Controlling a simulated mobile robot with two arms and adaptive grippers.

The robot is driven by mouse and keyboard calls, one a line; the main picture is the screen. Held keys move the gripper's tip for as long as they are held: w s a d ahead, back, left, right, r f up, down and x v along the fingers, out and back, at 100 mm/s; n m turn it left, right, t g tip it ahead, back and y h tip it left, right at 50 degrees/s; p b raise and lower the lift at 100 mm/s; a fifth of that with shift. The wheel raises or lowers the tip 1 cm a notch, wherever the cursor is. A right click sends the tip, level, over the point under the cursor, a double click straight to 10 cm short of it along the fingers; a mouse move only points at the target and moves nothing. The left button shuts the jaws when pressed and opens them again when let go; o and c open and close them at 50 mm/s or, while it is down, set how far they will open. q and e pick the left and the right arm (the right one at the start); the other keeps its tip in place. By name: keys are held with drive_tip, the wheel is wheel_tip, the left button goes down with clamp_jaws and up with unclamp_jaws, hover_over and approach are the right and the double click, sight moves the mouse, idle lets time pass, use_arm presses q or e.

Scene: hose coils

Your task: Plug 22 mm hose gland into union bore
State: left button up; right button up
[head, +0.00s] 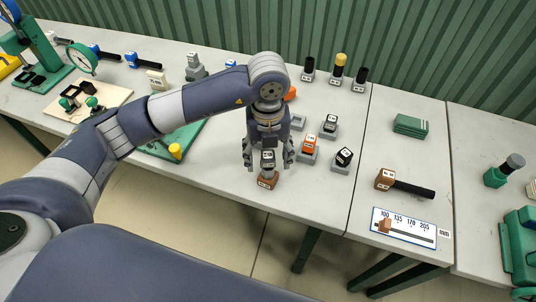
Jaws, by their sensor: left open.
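My left gripper (268,162) points down over the near edge of the middle table, its fingers apart on either side of a small dark labelled block (268,158). That block stands on or in a brown labelled block (268,180); I cannot tell how deep it sits. Whether the fingers touch it is unclear. Similar labelled pieces stand to the right: a black-topped one on a grey base (330,125), an orange one (309,144) and a black one on a grey base (344,157). The labels are too small to read, so I cannot tell which is the 22 mm gland. My right gripper is out of view.
A brown block with a black rod (405,186), a ruler plate (404,228) and green plates (411,125) lie to the right. Upright cylinders (340,66) stand at the back. A green plate with a yellow knob (188,140) lies left, under my arm.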

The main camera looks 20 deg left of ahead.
use_arm(q)
drive_tip(key=shift+r, duration=0.25)
idle(0.3)
drive_tip(key=shift+r+p, duration=1.3)
drive_tip(key=shift+r, duration=0.7)
drive_tip(key=shift+r, duration=0.1)
wheel_tip(320, 180, up, 12)
idle(1.2)
